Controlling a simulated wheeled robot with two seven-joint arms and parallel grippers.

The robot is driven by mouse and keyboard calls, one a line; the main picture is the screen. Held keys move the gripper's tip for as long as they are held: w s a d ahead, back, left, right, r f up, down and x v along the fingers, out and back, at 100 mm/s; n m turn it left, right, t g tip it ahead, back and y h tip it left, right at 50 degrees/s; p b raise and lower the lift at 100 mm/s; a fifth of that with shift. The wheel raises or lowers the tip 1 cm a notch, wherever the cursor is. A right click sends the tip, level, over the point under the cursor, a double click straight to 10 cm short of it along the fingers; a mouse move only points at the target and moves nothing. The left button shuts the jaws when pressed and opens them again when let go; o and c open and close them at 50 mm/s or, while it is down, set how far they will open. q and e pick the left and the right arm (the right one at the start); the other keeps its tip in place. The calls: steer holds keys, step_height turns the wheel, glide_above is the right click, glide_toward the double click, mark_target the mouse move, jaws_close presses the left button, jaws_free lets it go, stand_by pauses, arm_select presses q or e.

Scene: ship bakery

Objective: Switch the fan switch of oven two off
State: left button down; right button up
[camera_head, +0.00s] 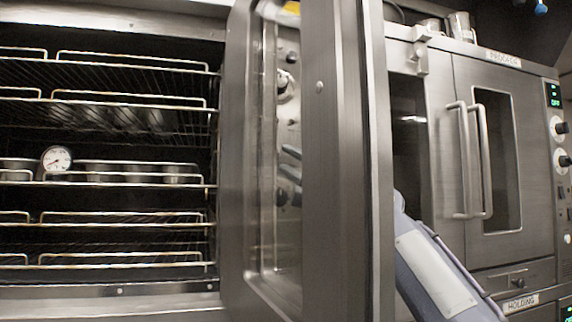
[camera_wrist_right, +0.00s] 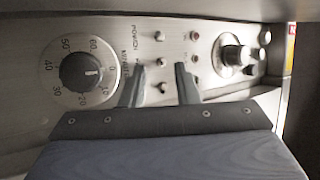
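In the right wrist view a metal oven control panel (camera_wrist_right: 105,28) carries a column of small toggle switches, with one at the top (camera_wrist_right: 160,36), one in the middle (camera_wrist_right: 161,62) and one lower down (camera_wrist_right: 163,87). I cannot read which is the fan switch or its setting. My right gripper (camera_wrist_right: 159,68) is open, its two fingers apart at the panel, either side of the middle and lower switches. I cannot tell whether they touch. In the head view its fingers (camera_head: 288,163) show through the door glass. My left gripper is out of view.
A black timer dial (camera_wrist_right: 85,72) is left of the switches. Red lights and a knob (camera_wrist_right: 237,57) are right. In the head view an open oven door (camera_head: 335,200) stands between camera and gripper. Oven racks (camera_head: 130,258) with a thermometer (camera_head: 57,159) are left, a proofer (camera_head: 525,150) right.

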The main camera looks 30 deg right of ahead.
steer(key=b+v, duration=0.2)
steer(key=v, duration=0.3)
steer(key=shift+s+f, duration=0.2)
steer(key=shift+s, duration=0.15)
